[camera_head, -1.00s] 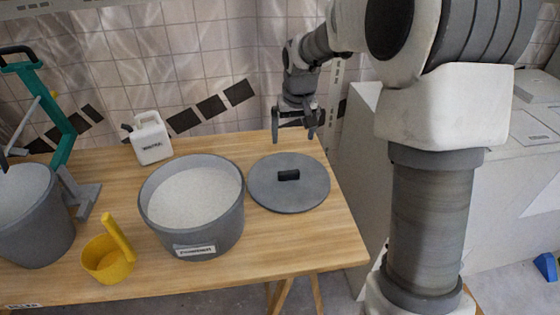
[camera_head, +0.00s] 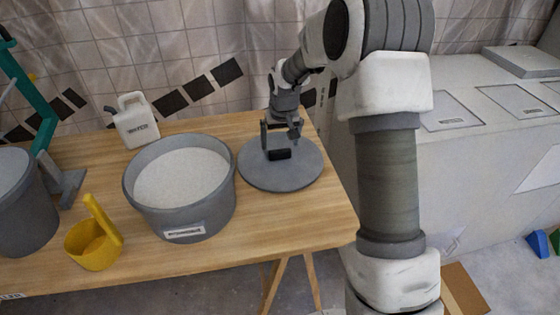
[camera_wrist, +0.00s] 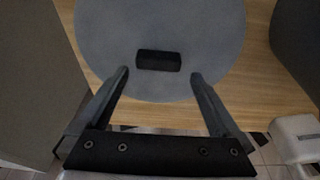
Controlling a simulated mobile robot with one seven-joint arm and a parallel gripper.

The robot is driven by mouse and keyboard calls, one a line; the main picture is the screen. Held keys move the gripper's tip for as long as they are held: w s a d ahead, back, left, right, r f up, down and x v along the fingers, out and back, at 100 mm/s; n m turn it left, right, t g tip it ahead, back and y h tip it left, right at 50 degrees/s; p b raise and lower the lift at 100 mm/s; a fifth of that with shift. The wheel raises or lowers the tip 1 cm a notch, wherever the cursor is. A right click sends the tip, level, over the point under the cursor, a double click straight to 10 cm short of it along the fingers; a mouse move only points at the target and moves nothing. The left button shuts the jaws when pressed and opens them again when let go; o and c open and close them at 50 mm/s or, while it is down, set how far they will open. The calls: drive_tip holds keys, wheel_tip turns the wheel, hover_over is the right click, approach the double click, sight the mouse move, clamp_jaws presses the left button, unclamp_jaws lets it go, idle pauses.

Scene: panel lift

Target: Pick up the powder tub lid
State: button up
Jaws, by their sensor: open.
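The powder tub lid (camera_head: 262,179) is a flat grey disc with a black block handle (camera_head: 280,154). It lies on the wooden table, to the right of the open grey powder tub (camera_head: 190,215), which holds white powder. My gripper (camera_head: 280,136) is open and empty, pointing down just above the lid near its handle. In the wrist view the lid (camera_wrist: 200,30) fills the upper middle, and its handle (camera_wrist: 159,60) shows ahead of and between the two spread fingers (camera_wrist: 160,75). Whether the fingertips flank the handle in height I cannot tell.
A yellow scoop (camera_head: 92,250) and a white jug (camera_head: 135,120) stand on the table (camera_head: 285,225). A second grey tub (camera_head: 25,225) and a green-handled tool (camera_head: 30,100) are at the left. A large white cabinet (camera_head: 470,180) stands beyond the table's right edge.

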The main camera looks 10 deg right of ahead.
sight(280, 151)
drive_tip(key=b+x, duration=0.1)
drive_tip(key=x, duration=0.4)
drive_tip(key=shift+s+d+b, duration=0.1)
drive_tip(key=shift+s+b, duration=0.05)
drive_tip(key=shift+b, duration=0.2)
drive_tip(key=shift+c, duration=0.2)
drive_tip(key=shift+r, duration=0.1)
drive_tip(key=c, duration=1.2)
